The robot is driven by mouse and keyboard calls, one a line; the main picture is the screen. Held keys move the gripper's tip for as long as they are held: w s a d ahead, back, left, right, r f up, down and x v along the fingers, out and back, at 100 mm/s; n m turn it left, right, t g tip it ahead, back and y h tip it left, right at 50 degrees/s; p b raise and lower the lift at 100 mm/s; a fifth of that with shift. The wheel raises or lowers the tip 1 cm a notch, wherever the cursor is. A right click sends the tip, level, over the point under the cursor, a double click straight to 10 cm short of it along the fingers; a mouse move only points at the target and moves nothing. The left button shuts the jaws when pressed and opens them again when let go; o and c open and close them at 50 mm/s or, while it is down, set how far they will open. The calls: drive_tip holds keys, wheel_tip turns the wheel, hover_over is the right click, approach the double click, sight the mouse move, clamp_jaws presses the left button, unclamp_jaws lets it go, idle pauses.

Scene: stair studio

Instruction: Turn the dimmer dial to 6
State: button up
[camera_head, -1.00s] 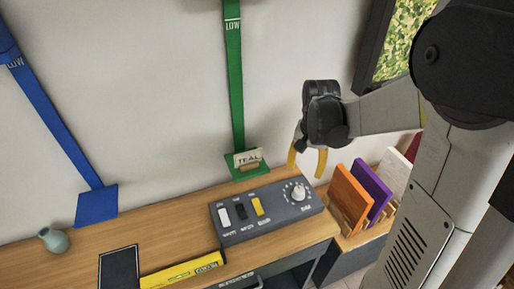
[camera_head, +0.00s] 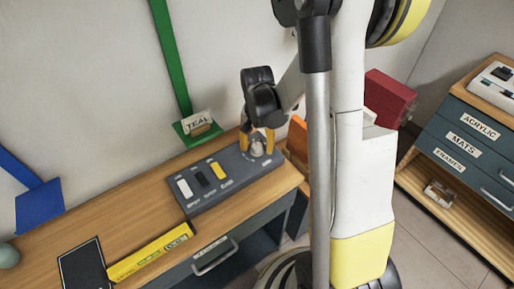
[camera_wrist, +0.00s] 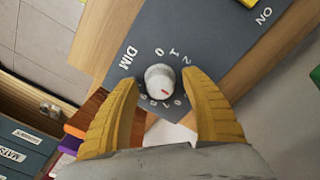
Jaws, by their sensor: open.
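The dimmer dial (camera_wrist: 160,79) is a round white knob with a short red mark on its top. It is on the grey control panel (camera_wrist: 200,35), ringed by white numerals, with "DIM" printed beside it. I read 0, 1 and 2 on one side; the lower numerals are small and partly hidden. I cannot tell exactly which numeral the red mark faces. My gripper (camera_wrist: 159,77) is open, with one yellow finger on each side of the dial and gaps visible. In the head view my gripper (camera_head: 257,144) is down over the dial end of the panel (camera_head: 212,193).
The panel has white, black and yellow switches (camera_head: 219,170). It sits on a wooden desk (camera_head: 140,210) near its right end. A green strap holder with a "TEAL" tag (camera_head: 198,122) is behind. An orange board (camera_head: 297,138) stands just right of the desk.

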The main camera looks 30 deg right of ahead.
sight(257, 145)
clamp_jaws()
drive_tip(key=m, duration=0.5)
idle(0.3)
unclamp_jaws()
wheel_tip(257, 145, up, 12)
idle(0.4)
